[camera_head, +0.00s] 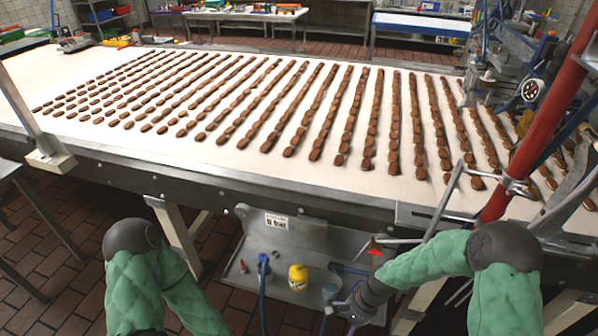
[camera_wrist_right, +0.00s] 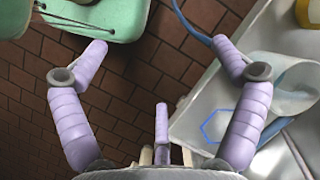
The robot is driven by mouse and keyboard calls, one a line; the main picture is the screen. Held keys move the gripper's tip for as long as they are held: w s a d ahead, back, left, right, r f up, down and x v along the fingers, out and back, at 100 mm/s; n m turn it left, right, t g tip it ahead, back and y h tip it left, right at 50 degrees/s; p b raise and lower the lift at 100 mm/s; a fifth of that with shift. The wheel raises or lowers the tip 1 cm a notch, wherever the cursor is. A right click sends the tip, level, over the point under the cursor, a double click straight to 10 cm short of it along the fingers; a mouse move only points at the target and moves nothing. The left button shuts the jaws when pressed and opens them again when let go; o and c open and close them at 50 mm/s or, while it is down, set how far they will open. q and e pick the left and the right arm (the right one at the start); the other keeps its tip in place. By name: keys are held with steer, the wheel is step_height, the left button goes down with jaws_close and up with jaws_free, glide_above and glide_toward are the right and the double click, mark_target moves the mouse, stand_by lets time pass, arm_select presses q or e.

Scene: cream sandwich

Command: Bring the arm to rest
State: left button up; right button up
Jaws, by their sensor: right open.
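My right arm comes in from the right in the head view, and its forearm points down and left to the right gripper (camera_head: 345,310) in front of the metal shelf under the conveyor. In the right wrist view the right gripper (camera_wrist_right: 160,52) has its purple fingers spread wide, with nothing between them. Brown tiled floor shows behind the fingers. My left arm hangs at the lower left of the head view, and its gripper is out of the picture.
A white conveyor (camera_head: 200,165) with many rows of brown biscuits spans the scene. Below it, a metal shelf (camera_head: 245,290) holds a yellow bottle (camera_head: 298,278) and tubing, close to my right gripper. A red post (camera_head: 540,110) stands at the right.

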steer(key=s+a+f+n+t, duration=0.1)
steer(key=s+a+f+n, duration=0.2)
steer(key=s+f+n, duration=0.3)
steer(key=s+f, duration=0.2)
steer(key=s, duration=0.1)
steer(key=shift+s+a+f+t, duration=0.15)
steer(key=shift+s+f+t, duration=0.15)
steer(key=shift+t, duration=0.1)
